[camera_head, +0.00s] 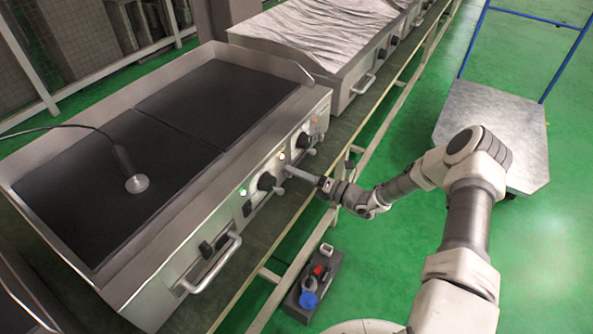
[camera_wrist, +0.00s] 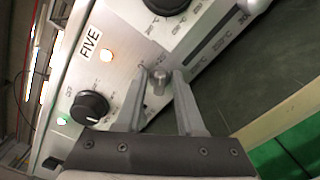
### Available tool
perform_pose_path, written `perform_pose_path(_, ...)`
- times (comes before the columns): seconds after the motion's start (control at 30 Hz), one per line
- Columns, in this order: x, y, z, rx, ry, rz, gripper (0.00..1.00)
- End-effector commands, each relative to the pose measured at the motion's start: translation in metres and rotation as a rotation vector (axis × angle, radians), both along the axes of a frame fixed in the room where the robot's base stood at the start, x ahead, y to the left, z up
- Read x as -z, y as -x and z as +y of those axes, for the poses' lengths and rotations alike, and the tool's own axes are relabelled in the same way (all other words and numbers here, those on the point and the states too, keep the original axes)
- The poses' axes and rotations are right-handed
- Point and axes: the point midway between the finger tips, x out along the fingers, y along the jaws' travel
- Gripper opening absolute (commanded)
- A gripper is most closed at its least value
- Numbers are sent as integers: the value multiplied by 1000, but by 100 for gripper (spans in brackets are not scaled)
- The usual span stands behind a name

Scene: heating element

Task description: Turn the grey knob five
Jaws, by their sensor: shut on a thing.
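The small grey knob (camera_wrist: 158,78) shows between my fingertips in the wrist view, on the metal front panel of the griddle. My gripper (camera_wrist: 158,88) is shut on it, with one finger on each side. A label reading FIVE (camera_wrist: 90,44) is on the panel up and left of the knob, beside a lit orange lamp (camera_wrist: 106,55). In the head view my gripper (camera_head: 289,170) reaches the griddle's front panel from the right, and its fingers hide the grey knob there.
Black knobs sit on both sides of my gripper, one lower left (camera_wrist: 90,107) and one above (camera_wrist: 165,5), close to the fingers. A green lamp (camera_wrist: 62,120) is lit. The griddle (camera_head: 35,231) carries a corded round probe (camera_head: 137,183). A cart (camera_head: 491,130) stands right on open green floor.

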Motion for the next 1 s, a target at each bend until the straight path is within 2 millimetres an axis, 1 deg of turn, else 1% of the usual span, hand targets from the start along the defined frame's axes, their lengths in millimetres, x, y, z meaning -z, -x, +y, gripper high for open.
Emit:
perform_pose_path(0.23,1,1,0,-1,-29,47,0)
perform_pose_path(0.67,2,1,0,-1,-34,54,0)
perform_pose_path(0.7,2,1,-1,-1,-34,54,43)
perform_pose_path(0.73,2,1,0,-1,-34,54,48)
perform_pose_path(1.0,1,1,-1,0,-33,52,48)
